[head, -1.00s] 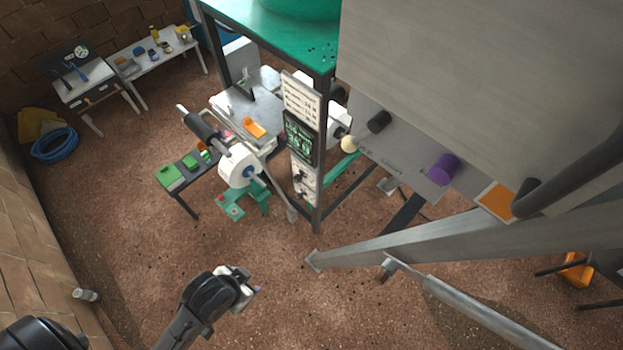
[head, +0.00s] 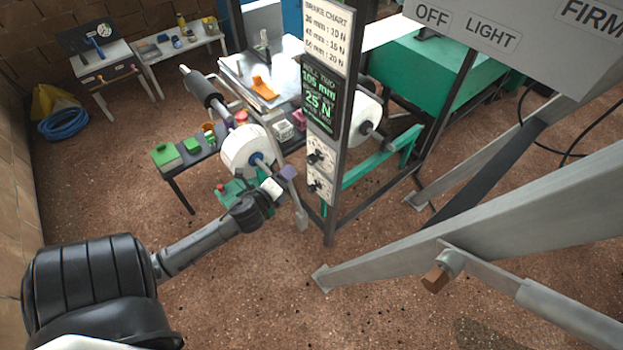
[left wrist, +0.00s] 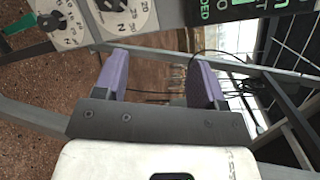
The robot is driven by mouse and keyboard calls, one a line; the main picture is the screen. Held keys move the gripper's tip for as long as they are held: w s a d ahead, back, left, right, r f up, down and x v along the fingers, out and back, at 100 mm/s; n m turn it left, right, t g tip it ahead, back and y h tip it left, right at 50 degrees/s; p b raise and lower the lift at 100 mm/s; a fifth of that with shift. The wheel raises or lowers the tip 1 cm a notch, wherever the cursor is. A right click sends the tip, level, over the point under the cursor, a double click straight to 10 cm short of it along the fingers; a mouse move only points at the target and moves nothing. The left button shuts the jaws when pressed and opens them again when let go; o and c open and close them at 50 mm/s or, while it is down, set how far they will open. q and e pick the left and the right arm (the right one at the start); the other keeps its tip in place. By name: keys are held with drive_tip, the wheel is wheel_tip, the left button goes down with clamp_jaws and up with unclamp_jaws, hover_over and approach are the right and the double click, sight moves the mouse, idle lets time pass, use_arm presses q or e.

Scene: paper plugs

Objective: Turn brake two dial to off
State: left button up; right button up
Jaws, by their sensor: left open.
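A narrow upright panel carries two white dial plates with black knobs, an upper dial (head: 316,155) and a lower dial (head: 316,184). Their labels are too small for me to tell which is brake two or where each points. My left gripper (head: 287,180) is open and empty, just left of the lower dial and apart from it. In the left wrist view its purple fingers (left wrist: 159,75) stand wide with nothing between them. There, one dial (left wrist: 51,21) shows at the upper left and another (left wrist: 110,8) at the top edge. My right gripper is out of view.
Above the dials are a green-lettered display (head: 320,95) and a brake chart (head: 328,35). A white roll (head: 247,150) on a spindle stands close left of my gripper. A grey sloping beam (head: 480,225) crosses the right. The floor in front is clear.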

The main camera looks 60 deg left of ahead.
sight(309, 163)
use_arm(q)
drive_tip(key=w+a+f+m+t+h+b, duration=0.1)
drive_tip(key=a+f+m+t+h+b, duration=0.1)
drive_tip(key=a+f+m+b, duration=0.4)
drive_tip(key=w+a+f+m+t+h+b, duration=0.1)
drive_tip(key=a+f+m+h+b, duration=0.2)
drive_tip(key=f+m+b, duration=0.55)
drive_tip(key=w+b, duration=0.1)
drive_tip(key=w, duration=0.3)
drive_tip(key=w+a+b, duration=0.1)
drive_tip(key=w, duration=0.4)
drive_tip(key=w+b, duration=0.1)
drive_tip(key=w, duration=0.3)
drive_tip(key=shift+w+a+r+b, duration=0.3)
drive_tip(key=shift+w+r+b, duration=0.05)
drive_tip(key=shift+w+b, duration=0.05)
drive_tip(key=c, duration=0.9)
